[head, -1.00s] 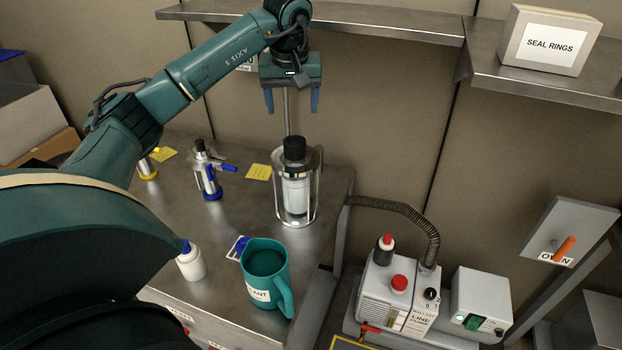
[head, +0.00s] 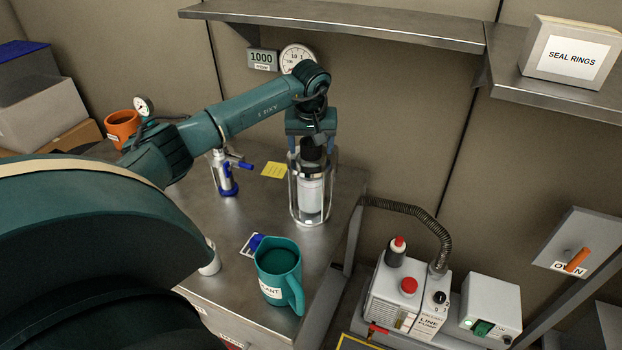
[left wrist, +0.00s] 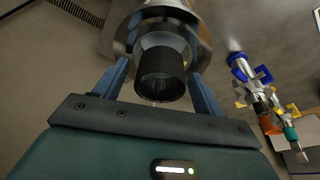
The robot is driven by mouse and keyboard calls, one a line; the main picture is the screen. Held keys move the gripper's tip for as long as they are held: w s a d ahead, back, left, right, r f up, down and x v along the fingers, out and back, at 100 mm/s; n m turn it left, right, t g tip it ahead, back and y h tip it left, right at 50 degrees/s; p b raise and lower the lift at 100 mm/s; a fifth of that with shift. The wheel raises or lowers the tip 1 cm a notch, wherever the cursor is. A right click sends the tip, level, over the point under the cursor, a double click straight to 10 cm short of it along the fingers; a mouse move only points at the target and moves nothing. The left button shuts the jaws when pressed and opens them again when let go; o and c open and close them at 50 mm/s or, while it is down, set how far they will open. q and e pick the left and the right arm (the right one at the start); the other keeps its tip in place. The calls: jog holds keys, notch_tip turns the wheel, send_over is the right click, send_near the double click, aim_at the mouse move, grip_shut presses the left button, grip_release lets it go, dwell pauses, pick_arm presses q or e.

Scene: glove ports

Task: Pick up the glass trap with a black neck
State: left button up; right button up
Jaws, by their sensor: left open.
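The glass trap (head: 311,190) stands upright in a metal holder on the steel bench in the head view, its black neck (head: 312,150) at the top. In the left wrist view the black neck (left wrist: 161,72) points toward the camera. My left gripper (head: 309,155) is above the trap with its fingers down at the height of the neck. In the left wrist view the open fingers of my left gripper (left wrist: 160,80) lie on either side of the neck, with a gap showing on each side. My right gripper is not in view.
A teal jug (head: 279,270) stands at the bench's front. A metal valve with blue handles (head: 224,175) and a yellow note (head: 274,170) lie left of the trap. A pump (head: 408,295) with a ribbed hose (head: 420,218) is at right. A shelf (head: 340,25) hangs above.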

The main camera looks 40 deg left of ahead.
pick_arm(q)
jog(key=shift+c, duration=0.5)
grip_shut()
